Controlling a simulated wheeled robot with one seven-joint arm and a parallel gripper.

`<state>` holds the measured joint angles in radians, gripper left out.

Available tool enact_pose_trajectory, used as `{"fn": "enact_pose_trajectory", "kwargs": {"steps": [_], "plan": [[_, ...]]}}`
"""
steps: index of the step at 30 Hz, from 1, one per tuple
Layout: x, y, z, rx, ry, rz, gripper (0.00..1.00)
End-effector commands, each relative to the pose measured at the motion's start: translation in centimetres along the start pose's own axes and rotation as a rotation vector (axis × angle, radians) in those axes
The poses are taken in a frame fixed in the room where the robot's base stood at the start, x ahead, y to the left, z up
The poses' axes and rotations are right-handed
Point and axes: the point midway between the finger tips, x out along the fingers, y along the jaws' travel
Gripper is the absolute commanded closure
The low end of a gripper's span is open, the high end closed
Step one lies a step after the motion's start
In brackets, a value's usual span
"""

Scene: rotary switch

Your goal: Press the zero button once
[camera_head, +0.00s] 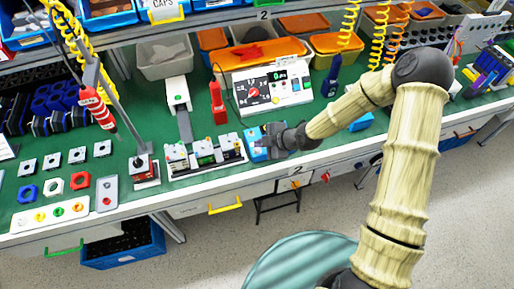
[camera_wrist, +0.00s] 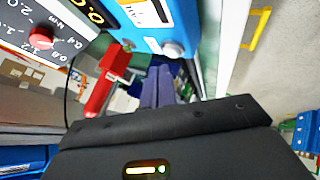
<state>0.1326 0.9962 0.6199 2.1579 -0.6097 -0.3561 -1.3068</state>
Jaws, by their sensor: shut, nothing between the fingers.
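My gripper (camera_head: 268,138) is at the front edge of the green bench, over a small blue box (camera_head: 252,151). Its two dark fingers (camera_wrist: 158,80) are shut and empty in the wrist view. The blue box shows close up at the top of the wrist view (camera_wrist: 180,15), with a round grey button (camera_wrist: 172,48) and a small green spot beside it. The fingertips look apart from that button. A white panel (camera_head: 272,88) behind has a dial with a red knob (camera_wrist: 41,39), a small display and several buttons. I cannot read which button is zero.
A red bottle-like tool (camera_head: 218,103) stands left of the panel. A row of small fixtures (camera_head: 205,155) lies left of my gripper. Coloured bins (camera_head: 255,55) line the back. A hanging red tool (camera_head: 97,107) is at left.

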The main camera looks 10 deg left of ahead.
Motion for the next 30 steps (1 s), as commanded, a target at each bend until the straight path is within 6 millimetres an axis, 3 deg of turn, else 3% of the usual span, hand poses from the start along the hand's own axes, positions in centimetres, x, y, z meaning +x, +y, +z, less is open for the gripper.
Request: {"fn": "enact_pose_trajectory", "kwargs": {"steps": [7, 24, 30], "plan": [[-0.3, 0.2, -0.2, -0.001, 0.0, 0.0, 1.0], [-3.5, 2.5, -2.5, 0.0, 0.0, 0.0, 1.0], [-3.5, 2.5, -2.5, 0.0, 0.0, 0.0, 1.0]]}}
